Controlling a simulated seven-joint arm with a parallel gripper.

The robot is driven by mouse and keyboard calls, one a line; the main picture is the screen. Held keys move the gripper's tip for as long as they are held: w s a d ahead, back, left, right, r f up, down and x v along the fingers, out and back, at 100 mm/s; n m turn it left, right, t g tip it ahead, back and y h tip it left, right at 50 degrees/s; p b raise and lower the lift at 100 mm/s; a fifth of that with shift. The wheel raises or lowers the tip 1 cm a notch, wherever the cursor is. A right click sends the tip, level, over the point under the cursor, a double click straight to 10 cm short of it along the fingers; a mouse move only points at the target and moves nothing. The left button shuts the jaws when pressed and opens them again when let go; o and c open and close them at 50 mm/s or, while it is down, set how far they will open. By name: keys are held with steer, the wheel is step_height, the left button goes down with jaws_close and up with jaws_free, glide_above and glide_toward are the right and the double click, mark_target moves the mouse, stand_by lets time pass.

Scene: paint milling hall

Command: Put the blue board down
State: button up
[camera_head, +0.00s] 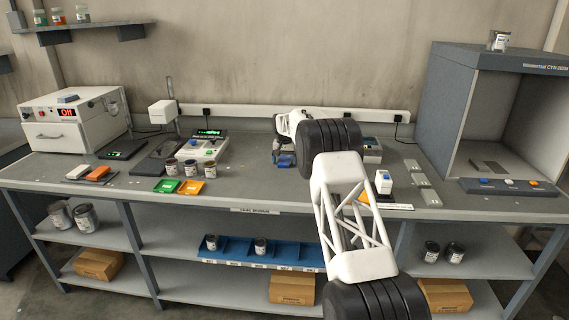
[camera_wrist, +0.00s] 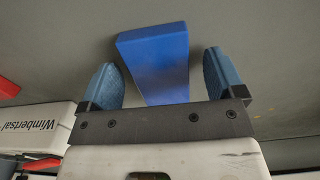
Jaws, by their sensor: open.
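The blue board (camera_wrist: 160,50) shows in the wrist view as a flat blue slab against the grey bench top, between the two blue fingers of my gripper (camera_wrist: 157,72). The fingers are spread, with a gap visible on each side of the board, so they do not grip it. The board's near end is hidden behind the dark gripper body. In the head view my gripper (camera_head: 283,158) is low over the back middle of the bench, partly hidden by my arm. Blue shows there, but I cannot tell board from fingers.
Left of my gripper are a scale with a green display (camera_head: 203,145), several paint cans (camera_head: 190,168), a green card (camera_head: 167,185) and an orange card (camera_head: 192,187). A grey booth (camera_head: 440,110) stands right. The bench front (camera_head: 250,195) is clear.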

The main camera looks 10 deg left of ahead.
mark_target(284, 161)
steer(key=c, duration=1.1)
steer(key=shift+r, duration=0.15)
steer(key=shift+r, duration=1.65)
steer(key=shift+s+d+r, duration=0.25)
steer(key=shift+s+d, duration=0.45)
steer(key=shift+s, duration=1.85)
steer(key=shift+s+d+r, duration=0.2)
steer(key=shift+s+d, duration=0.45)
steer(key=shift+s, duration=1.95)
steer(key=shift+s+d+r, duration=0.25)
steer(key=shift+s+d, duration=0.45)
steer(key=shift+s, duration=1.85)
steer(key=shift+a, duration=0.1)
